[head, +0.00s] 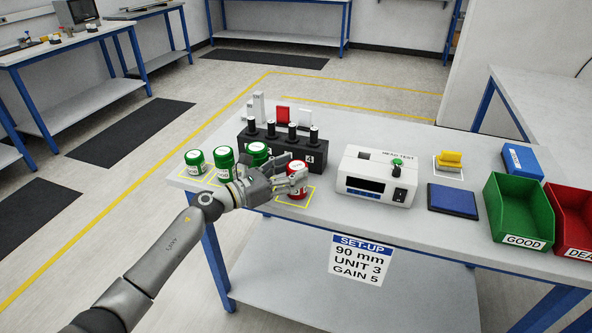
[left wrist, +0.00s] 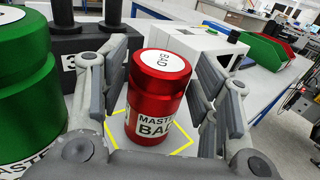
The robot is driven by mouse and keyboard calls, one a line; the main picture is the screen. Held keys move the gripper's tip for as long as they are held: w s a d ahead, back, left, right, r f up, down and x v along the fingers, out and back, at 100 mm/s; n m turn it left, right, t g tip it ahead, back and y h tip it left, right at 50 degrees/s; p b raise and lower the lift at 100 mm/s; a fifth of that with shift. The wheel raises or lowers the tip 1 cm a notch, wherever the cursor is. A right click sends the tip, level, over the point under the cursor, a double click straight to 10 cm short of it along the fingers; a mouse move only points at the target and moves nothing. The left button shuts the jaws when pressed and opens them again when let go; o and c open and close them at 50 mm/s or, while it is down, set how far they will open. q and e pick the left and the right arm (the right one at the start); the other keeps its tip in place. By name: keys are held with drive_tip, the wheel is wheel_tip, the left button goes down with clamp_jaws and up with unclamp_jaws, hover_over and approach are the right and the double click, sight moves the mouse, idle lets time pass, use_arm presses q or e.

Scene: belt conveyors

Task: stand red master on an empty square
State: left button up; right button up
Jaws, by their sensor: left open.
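The red master (head: 298,193), a red jar with a white lid label, stands upright on a yellow-outlined square at the table's front. In the left wrist view the red master (left wrist: 156,98) reads "MASTER BAD" and stands inside the yellow outline (left wrist: 183,143). My left gripper (head: 291,181) is open around it, with a finger on each side; the left wrist view shows gaps beside the jar. Green masters (head: 195,162) (head: 224,158) (head: 257,153) stand to the left, the rightmost partly hidden by my gripper. My right gripper is not in view.
A black rack (head: 259,148) with several black-topped plugs stands behind. A white meter box (head: 352,168) is to the right, then a blue pad (head: 453,201), a yellow part (head: 450,159), a green GOOD bin (head: 519,211) and a red bin (head: 570,222).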

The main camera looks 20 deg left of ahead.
use_arm(q)
drive_tip(key=b+v, duration=0.2)
drive_tip(key=v, duration=0.8)
drive_tip(key=shift+s+a, duration=0.1)
drive_tip(key=shift+s, duration=0.05)
